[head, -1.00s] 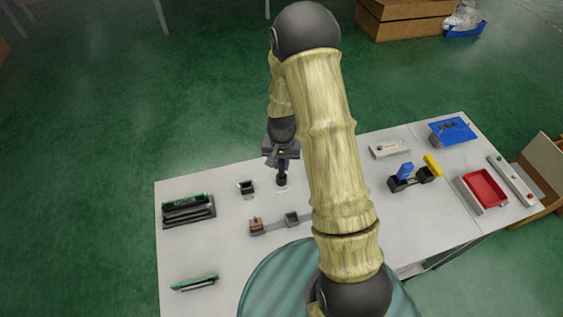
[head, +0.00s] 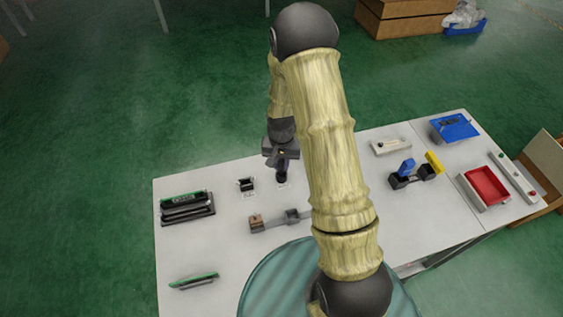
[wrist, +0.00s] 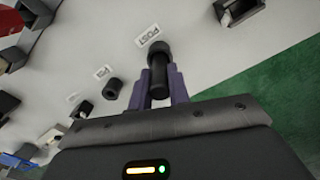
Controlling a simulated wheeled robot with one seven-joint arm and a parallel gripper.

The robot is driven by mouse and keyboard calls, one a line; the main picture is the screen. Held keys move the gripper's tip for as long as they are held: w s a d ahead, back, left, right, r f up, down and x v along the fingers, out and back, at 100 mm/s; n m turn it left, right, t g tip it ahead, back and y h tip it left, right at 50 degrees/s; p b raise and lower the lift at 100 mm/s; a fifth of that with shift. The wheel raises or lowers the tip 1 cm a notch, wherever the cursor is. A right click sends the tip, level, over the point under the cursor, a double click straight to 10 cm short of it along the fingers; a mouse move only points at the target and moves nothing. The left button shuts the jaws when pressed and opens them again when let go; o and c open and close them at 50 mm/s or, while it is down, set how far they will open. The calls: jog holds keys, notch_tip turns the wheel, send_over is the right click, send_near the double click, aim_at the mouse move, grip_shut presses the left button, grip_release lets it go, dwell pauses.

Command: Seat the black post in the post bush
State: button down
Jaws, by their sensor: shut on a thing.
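The black post (wrist: 158,76) is upright between the fingers of my gripper (wrist: 159,86), which is shut on it. At its far end a wider dark round piece, seemingly the post bush (wrist: 160,50), shows beside a label reading POST. The post's end lies at or over this piece; I cannot tell how deep it is. In the head view my gripper (head: 282,168) is low over the table's back part, with the dark post (head: 281,177) just under it. The bush is hidden or too small to make out there.
A small black block (head: 246,185) stands left of my gripper. A grey lever fixture (head: 292,217) lies in front. A black rack with a green board (head: 186,208) is at the left. Blue and yellow levers (head: 410,172) and a red bin (head: 485,187) are to the right.

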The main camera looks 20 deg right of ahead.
jog(key=shift+f+b, duration=0.5)
jog(key=shift+f, duration=0.3)
jog(key=c, duration=1.2)
grip_release()
jog(key=shift+c, duration=0.2)
notch_tip(320, 180, up, 17)
jog(key=b, duration=0.1)
jog(key=shift+r+b, duration=0.2)
jog(key=shift+b, duration=0.15)
jog(key=shift+s, duration=0.1)
jog(key=s+r+n+t, duration=0.1)
jog(key=s+n, duration=0.3)
jog(key=s, duration=1)
jog(key=shift+s+a+r+t, duration=0.15)
jog(key=shift+a+t, duration=0.05)
jog(key=shift+t, duration=0.6)
